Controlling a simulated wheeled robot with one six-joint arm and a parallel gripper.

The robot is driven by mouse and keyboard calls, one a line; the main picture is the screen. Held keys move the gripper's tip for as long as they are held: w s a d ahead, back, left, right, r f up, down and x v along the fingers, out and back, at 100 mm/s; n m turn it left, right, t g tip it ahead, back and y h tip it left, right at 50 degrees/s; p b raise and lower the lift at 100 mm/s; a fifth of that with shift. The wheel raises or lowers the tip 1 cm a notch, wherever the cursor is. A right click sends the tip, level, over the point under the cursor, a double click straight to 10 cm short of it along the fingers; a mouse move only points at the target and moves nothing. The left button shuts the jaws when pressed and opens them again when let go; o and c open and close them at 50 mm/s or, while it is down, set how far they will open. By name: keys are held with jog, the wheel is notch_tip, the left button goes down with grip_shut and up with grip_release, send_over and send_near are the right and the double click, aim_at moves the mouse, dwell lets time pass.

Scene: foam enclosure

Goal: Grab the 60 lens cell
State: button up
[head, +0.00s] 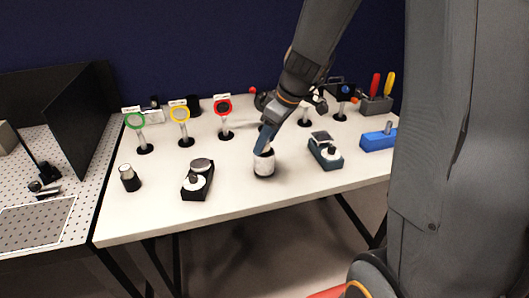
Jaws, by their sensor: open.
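White labels sit above these rings, but the print is too small to read, so I cannot tell which one is 60. My gripper (263,146) points down at a white cylinder with a dark base (264,165), right of the red ring and nearer the front edge. Its jaws are open. I cannot tell whether they touch the cylinder. My arm hides part of the back row.
A small black-and-white cylinder (129,178), a black device (197,182) and a dark teal device (325,151) stand towards the front. A blue block (378,140) and a tool holder (376,105) are at right. A perforated board (62,165) lies left.

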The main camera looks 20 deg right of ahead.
grip_shut()
jog(key=shift+r, duration=0.15)
